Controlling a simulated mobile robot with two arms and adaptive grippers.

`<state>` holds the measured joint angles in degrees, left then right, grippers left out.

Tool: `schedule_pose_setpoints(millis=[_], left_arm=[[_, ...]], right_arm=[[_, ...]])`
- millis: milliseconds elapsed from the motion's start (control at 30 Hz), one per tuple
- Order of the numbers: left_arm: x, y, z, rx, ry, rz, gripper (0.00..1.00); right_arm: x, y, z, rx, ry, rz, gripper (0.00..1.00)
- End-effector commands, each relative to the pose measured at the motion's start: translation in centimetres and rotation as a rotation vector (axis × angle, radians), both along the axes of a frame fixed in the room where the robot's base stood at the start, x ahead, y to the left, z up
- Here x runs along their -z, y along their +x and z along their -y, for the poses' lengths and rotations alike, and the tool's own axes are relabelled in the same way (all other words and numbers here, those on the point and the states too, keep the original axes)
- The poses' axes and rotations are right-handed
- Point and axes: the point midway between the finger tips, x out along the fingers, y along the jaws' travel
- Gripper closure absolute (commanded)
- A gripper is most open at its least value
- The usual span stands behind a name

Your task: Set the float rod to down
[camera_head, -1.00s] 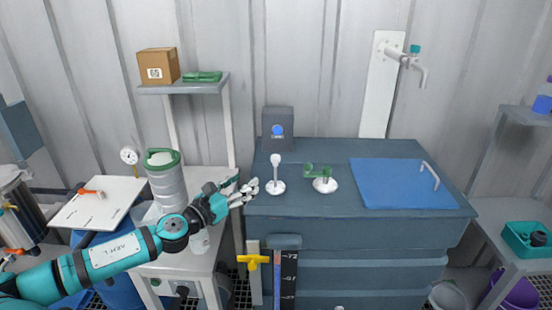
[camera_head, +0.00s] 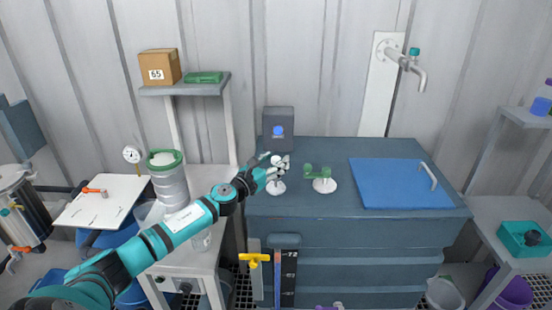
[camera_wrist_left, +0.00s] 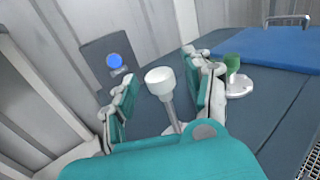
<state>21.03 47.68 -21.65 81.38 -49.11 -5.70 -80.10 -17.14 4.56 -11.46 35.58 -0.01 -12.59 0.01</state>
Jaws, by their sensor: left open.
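A white upright rod with a round cup-like knob, which looks like the float rod (camera_head: 276,160), stands on a round white base on the dark blue cabinet. In the left wrist view its knob (camera_wrist_left: 160,80) and stem show between the fingers. My left gripper (camera_head: 280,165) is at the rod, with its fingers spread on either side of the knob (camera_wrist_left: 163,92). It is open, and no contact with the rod is clear. A small purple and white tip at the bottom edge may be my right gripper (camera_head: 329,306); its state is hidden.
A green lever (camera_head: 318,173) on a white base stands just right of the rod. A dark box with a blue button (camera_head: 278,131) is behind it. A blue panel with a handle (camera_head: 400,185) lies at the right. A yellow handle (camera_head: 254,258) is on the front.

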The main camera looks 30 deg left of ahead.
Motion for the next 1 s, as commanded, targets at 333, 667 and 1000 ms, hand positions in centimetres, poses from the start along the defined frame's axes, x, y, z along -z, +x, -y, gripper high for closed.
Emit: schedule_pose_setpoints(millis=[333,667,1000], left_arm=[[0.06,0.95,0.15,0.002,0.001,-0.001,0.49],[0.04,0.92,0.09,0.001,0.001,-0.001,0.81],[0.04,0.91,0.09,0.001,0.0,-0.001,1.0]], right_arm=[[-0.1,-0.08,0.02,0.0,0.0,-0.002,0.47],[-0.1,-0.13,0.03,0.0,-0.001,-0.003,0.47],[-0.1,-0.16,0.03,0.0,-0.001,-0.003,0.47]])
